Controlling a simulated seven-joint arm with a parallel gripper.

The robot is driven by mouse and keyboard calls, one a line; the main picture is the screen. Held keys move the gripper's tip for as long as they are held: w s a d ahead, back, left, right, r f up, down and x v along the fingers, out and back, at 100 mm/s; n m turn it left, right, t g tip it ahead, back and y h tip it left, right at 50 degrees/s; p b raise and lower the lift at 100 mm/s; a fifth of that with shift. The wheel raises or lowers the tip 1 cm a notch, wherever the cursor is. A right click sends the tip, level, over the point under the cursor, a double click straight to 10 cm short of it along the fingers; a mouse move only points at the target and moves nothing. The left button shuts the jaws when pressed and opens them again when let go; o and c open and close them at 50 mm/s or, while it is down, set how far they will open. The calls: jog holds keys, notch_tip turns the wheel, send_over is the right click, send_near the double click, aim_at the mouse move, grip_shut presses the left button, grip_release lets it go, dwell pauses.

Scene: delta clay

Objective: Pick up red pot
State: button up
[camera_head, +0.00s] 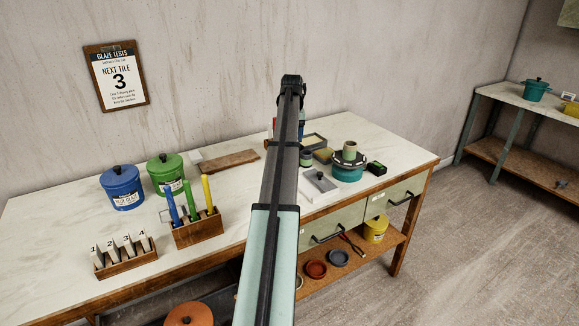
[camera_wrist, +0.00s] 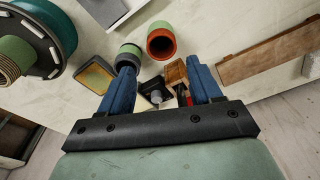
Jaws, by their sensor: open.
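A dark piece with a grey knob (camera_wrist: 156,95) and a brown wooden piece (camera_wrist: 176,73) show between the fingers; I cannot tell that anything is gripped. In the head view my arm hides most of the gripper and this spot. A lidded orange-red pot (camera_head: 190,317) stands low at the bottom edge of the head view, partly cut off.
A green-grey cup (camera_wrist: 129,54) sits beside the red-orange pot. A teal pot (camera_head: 348,173) stands to the right on the workbench (camera_head: 250,187). Blue (camera_head: 122,188) and green (camera_head: 166,175) lidded pots stand left, near a wooden tool holder (camera_head: 198,231). A wooden board (camera_wrist: 270,52) lies right in the wrist view.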

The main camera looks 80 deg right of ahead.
jog(key=f, duration=0.7)
jog(key=shift+w+d+f, duration=0.2)
jog(key=shift+d, duration=0.2)
jog(key=shift+w+d+f, duration=0.1)
jog(key=shift+d+f, duration=0.1)
jog(key=shift+f, duration=0.7)
jog(key=shift+w+d+f, duration=0.1)
jog(key=shift+d+f, duration=0.15)
jog(key=shift+f, duration=0.7)
jog(key=shift+w+d+f, duration=0.1)
jog(key=shift+d+f, duration=0.1)
jog(key=shift+f, duration=0.7)
jog(key=shift+c, duration=0.5)
jog(key=c, duration=0.7)
jog(key=shift+o, duration=0.2)
notch_tip(320, 180, up, 10)
